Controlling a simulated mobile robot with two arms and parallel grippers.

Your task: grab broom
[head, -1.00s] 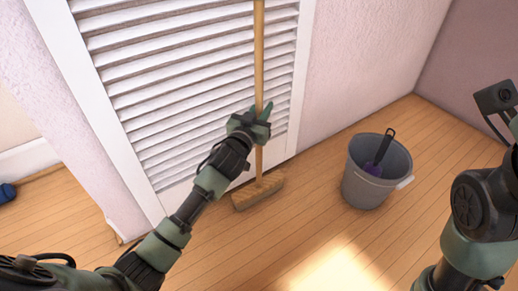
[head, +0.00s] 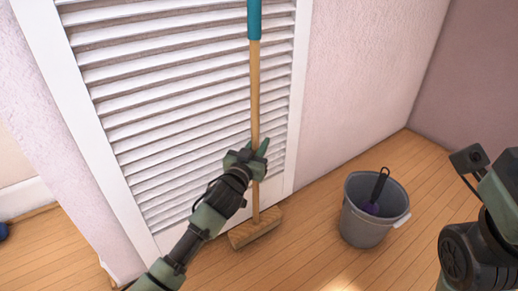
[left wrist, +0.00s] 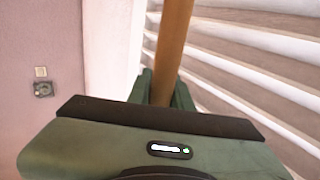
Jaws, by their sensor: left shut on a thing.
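The broom (head: 255,95) stands nearly upright in front of the white louvered door, with a wooden handle, a teal upper grip and a wooden head at floor level. My left gripper (head: 257,157) is shut around the lower part of the handle, above the head. In the left wrist view the handle (left wrist: 173,45) runs up from between the fingers of the gripper (left wrist: 161,88). The bristles and the top of the handle are not seen. My right arm shows at the right edge of the head view, but its fingers are out of view.
The louvered door (head: 180,110) is close behind the broom. A grey bucket (head: 366,228) with a dark-handled purple tool (head: 376,195) stands on the wooden floor to the right. A blue object (head: 3,231) lies at the far left edge. Floor between broom and bucket is clear.

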